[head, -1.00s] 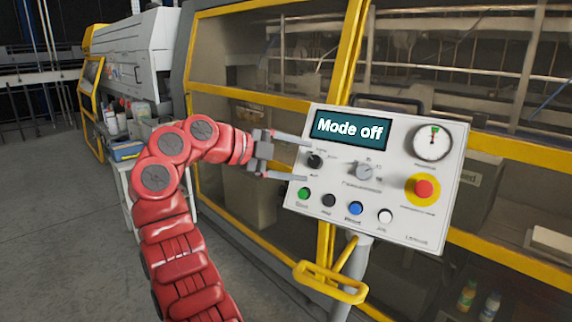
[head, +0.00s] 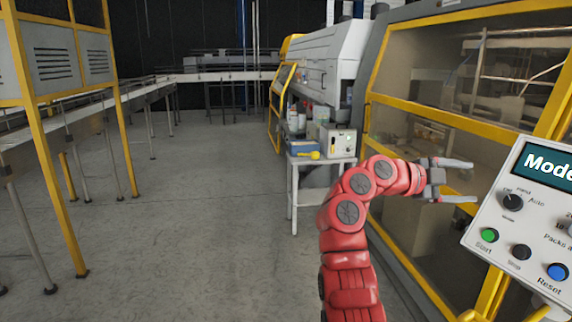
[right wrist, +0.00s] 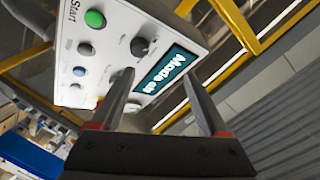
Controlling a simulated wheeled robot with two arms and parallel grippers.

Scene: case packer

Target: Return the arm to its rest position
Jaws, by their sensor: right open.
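The control panel (head: 500,222) is white and cut off by the right edge of the head view. Its dark teal display (head: 548,165) shows "Mode", the rest cut off. A black selector knob (head: 513,202) and green, black and blue buttons are on its face. My right gripper (head: 472,180) is open and empty, its fingers pointing right, just left of the panel in the picture. In the right wrist view the panel (right wrist: 113,55) lies beyond the two spread fingers (right wrist: 158,78), with nothing between them. My left gripper is not in view.
A yellow-framed machine (head: 420,112) stands behind my right arm. A small white table (head: 320,160) with a grey box and a blue bin stands left of the arm. A conveyor (head: 60,125) with yellow posts runs along the left. The grey floor (head: 200,200) between is clear.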

